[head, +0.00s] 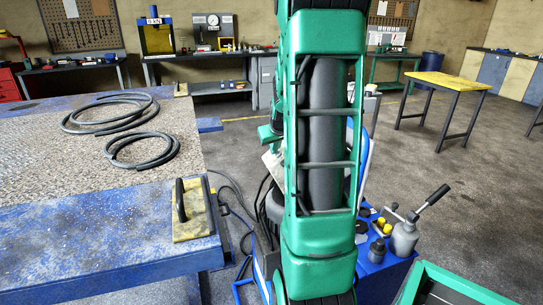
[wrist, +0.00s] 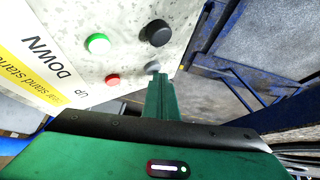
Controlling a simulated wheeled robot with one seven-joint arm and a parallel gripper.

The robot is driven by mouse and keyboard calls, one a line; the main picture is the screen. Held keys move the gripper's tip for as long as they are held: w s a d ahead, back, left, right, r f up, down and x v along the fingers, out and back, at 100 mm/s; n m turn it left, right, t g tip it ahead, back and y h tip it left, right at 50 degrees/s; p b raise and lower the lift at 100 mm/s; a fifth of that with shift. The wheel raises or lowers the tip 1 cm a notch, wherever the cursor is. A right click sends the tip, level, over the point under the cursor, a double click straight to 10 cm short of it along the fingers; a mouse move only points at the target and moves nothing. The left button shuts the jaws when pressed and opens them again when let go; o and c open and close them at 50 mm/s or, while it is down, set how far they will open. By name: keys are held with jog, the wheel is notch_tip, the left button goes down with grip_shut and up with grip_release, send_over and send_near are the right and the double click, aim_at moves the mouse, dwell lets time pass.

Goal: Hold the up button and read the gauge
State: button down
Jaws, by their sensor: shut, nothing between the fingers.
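In the wrist view a pale control panel (wrist: 125,15) carries a white button with a green rim (wrist: 97,43), a black knob (wrist: 158,32) and a red button (wrist: 112,79). A small grey knob or button (wrist: 152,66) is partly hidden by my fingertips. A yellow and white label (wrist: 35,65) reads "DOWN", with "UP" printed near the red button. My gripper (wrist: 157,80) is shut and empty, its tips at the grey knob; I cannot tell whether they touch. A round gauge (head: 213,20) there is too small to read.
A blue-framed table (head: 75,245) with black hoses (head: 140,150) stands at left. A yellow-topped table (head: 447,80) stands farther right. The floor between is clear.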

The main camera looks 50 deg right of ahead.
jog(key=shift+r, duration=0.1)
dwell(0.3)
jog(key=shift+w+a+r, duration=0.3)
jog(key=shift+a+r, duration=0.2)
jog(key=shift+r, duration=0.15)
jog(key=a+r, duration=0.1)
jog(key=w+r, duration=0.1)
jog(key=a+r, duration=0.1)
jog(key=r, duration=0.1)
jog(key=shift+w+a, duration=0.3)
dwell(1.3)
